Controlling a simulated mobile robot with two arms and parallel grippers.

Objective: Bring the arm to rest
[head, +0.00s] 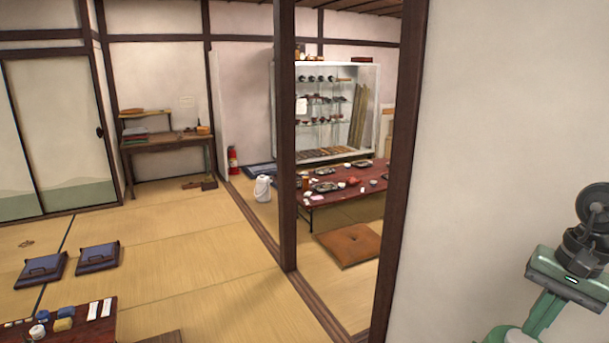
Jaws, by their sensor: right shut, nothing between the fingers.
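My right gripper (545,313) is at the lower right edge of the head view, in front of the plain white wall. Its wrist is dark grey, its body is green, and it points downward. It is shut and empty, and it touches none of the furniture. Part of my right arm is cut off by the picture's edge. My left gripper is not in view.
A white wall (500,120) fills the right side, close by. Dark wooden posts (287,150) frame an opening to a red low table (335,196). Another low table (95,328) is at lower left, near blue cushions (98,257). The tatami floor (185,240) between is clear.

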